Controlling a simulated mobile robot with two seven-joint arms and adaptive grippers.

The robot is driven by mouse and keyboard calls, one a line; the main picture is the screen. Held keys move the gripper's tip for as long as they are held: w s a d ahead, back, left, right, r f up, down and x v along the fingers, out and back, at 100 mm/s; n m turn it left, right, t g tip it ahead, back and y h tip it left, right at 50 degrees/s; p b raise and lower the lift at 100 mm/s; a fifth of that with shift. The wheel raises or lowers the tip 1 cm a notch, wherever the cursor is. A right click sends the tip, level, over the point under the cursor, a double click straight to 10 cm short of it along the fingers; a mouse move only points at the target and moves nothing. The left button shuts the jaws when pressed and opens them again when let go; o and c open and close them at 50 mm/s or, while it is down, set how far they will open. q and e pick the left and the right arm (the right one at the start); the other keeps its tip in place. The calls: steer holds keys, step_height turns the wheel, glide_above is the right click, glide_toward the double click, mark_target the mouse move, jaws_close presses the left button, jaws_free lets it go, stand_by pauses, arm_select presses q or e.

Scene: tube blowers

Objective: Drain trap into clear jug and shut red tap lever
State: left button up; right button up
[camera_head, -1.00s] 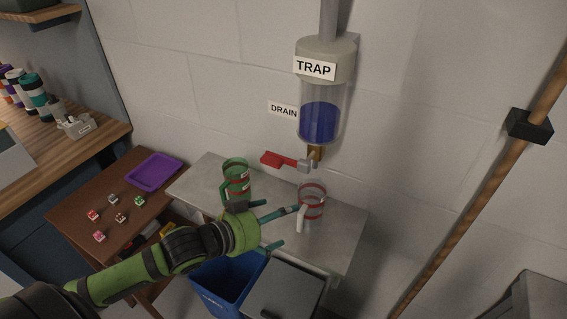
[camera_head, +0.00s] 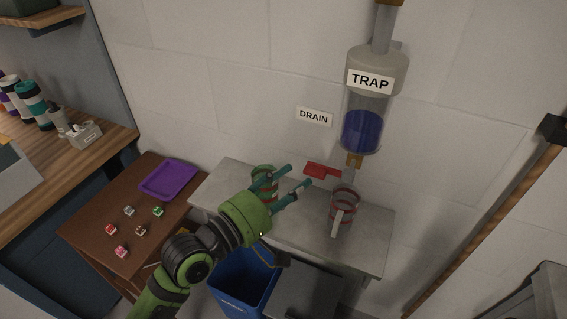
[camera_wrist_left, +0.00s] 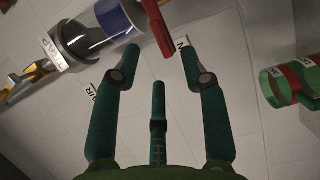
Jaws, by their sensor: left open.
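The trap (camera_head: 376,72) is a grey-topped clear cylinder on the wall with blue liquid (camera_head: 361,132) in its lower part. A brass outlet sits below it, with the red tap lever (camera_head: 321,171) pointing left and about level. The clear jug (camera_head: 344,207), with red bands and a pale handle, stands on the shelf below the outlet; its contents are unclear. My left gripper (camera_head: 299,175) is open and empty, just left of the lever. In the left wrist view the red lever (camera_wrist_left: 158,30) shows ahead between my open fingertips (camera_wrist_left: 160,58); contact is not visible.
A green jug (camera_head: 262,178) stands partly behind my left gripper on the grey shelf (camera_head: 310,225). A blue bin (camera_head: 238,283) is below. A purple tray (camera_head: 169,178) and several small cubes lie on the brown table at left.

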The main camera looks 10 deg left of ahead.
mark_target(311, 173)
arm_select(q)
steer(key=p+x, duration=0.1)
steer(key=x, duration=0.4)
steer(key=shift+d+r, duration=0.1)
steer(key=shift+d, duration=0.3)
steer(key=shift+w+d+p, duration=0.15)
steer(key=shift+w+p, duration=0.1)
steer(key=shift+p, duration=0.05)
steer(key=shift+w, duration=0.15)
steer(key=shift+c, duration=0.4)
jaws_close()
arm_select(e)
steer(key=d+r, duration=0.1)
steer(key=s+d+r, duration=0.1)
steer(key=shift+d, duration=0.3)
